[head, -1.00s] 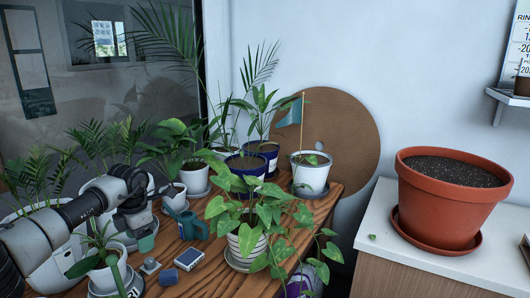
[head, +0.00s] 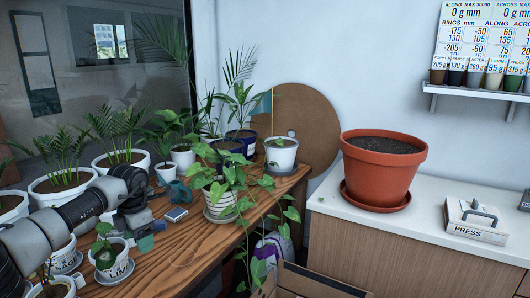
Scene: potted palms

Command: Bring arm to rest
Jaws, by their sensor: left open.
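My left arm (head: 62,222) reaches in from the left, low over the plants at the left end of the wooden table (head: 190,250). Its gripper (head: 152,234) is open, points down toward the table top, and shows nothing between its fingers. A small pot marked LIME (head: 110,258) stands on a saucer just in front of and left of the gripper. A small blue and white box (head: 176,214) lies just beyond it, to the right. My right gripper is not in view.
A teal watering can (head: 176,193) stands behind the box. A trailing plant in a ribbed pot (head: 219,203) stands mid-table, with several potted palms behind. The table's front middle is bare.

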